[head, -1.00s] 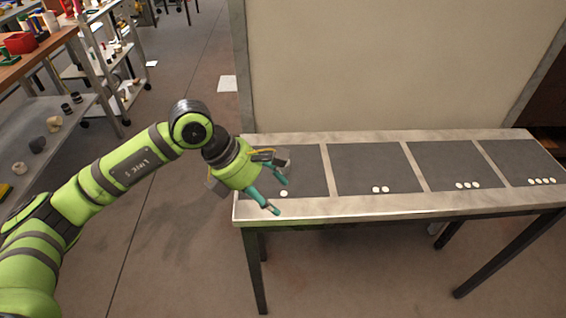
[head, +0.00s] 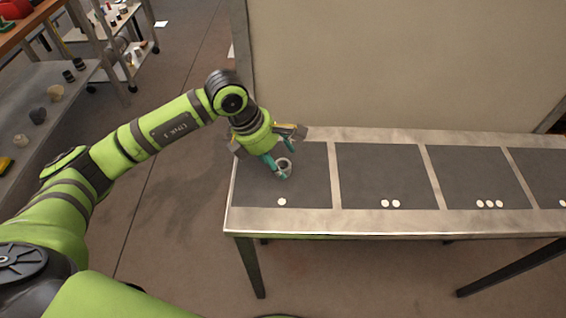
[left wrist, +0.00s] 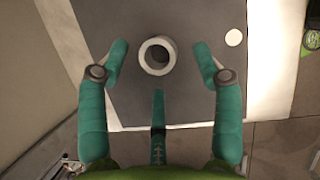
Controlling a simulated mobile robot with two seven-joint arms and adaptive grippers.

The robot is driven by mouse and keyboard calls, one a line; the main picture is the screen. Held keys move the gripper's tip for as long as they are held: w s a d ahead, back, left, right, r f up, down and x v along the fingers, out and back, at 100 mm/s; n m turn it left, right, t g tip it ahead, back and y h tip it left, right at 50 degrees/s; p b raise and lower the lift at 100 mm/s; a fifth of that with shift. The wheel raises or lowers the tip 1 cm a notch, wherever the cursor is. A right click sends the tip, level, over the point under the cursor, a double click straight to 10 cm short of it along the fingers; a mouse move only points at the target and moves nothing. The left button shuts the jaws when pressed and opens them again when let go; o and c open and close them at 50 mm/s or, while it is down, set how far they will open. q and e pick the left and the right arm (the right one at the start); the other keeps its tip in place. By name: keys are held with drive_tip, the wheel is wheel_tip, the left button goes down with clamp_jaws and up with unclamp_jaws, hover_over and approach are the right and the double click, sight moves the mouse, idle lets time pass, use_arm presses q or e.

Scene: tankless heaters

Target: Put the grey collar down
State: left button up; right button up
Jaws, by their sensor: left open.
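The grey collar (left wrist: 147,59), a short pale ring with an open hole, sits on the one-dot dark panel (head: 250,185) at the left end of the table. In the head view the collar (head: 286,162) shows among the fingers. My left gripper (head: 287,164) is open over it. In the left wrist view the teal fingertips of the left gripper (left wrist: 160,47) stand on both sides of the collar with visible gaps, and a third finger points at it from below. My right gripper is not in view.
The metal-edged table (head: 336,217) carries more dark panels to the right, marked with two, three and more white dots; the fully visible ones are empty. A pale upright board (head: 400,65) stands behind it. Shelves (head: 40,120) with small parts are at the left.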

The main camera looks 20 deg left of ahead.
use_arm(q)
drive_tip(key=shift+w+d+f, duration=0.2)
drive_tip(key=shift+d+f, duration=0.05)
drive_tip(key=shift+f, duration=0.35)
drive_tip(key=shift+w+f, duration=0.15)
drive_tip(key=shift+f, duration=0.2)
drive_tip(key=shift+d, duration=0.1)
drive_tip(key=c, duration=1.2)
drive_tip(key=shift+c, duration=0.5)
drive_tip(key=shift+r, duration=0.1)
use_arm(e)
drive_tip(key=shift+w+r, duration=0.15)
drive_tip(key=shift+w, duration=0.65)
